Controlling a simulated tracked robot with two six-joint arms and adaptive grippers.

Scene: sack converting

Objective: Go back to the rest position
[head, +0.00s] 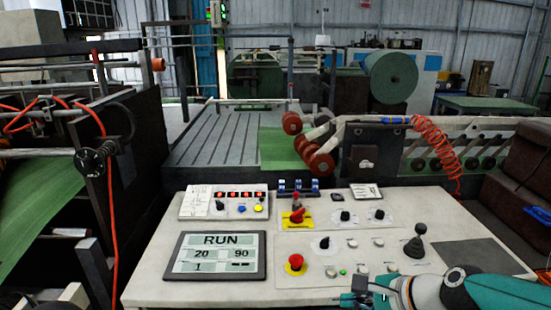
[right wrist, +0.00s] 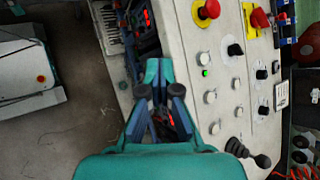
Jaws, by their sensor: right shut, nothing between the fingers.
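My right gripper (head: 362,292) is at the front edge of the control panel (head: 150,290), low in the head view, with my teal arm coming in from the bottom right. In the right wrist view the right gripper (right wrist: 157,80) is shut and empty, its fingers together beside the panel's front edge. From the pictures I cannot tell whether it touches the panel. My left gripper is in neither view.
The panel carries a display (head: 215,255) reading RUN, a red mushroom button (head: 296,262), a red switch on a yellow plate (head: 297,216) and a black joystick (head: 415,243). A green lamp (right wrist: 205,72) is lit. Machinery with a green roll (head: 390,76) stands behind.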

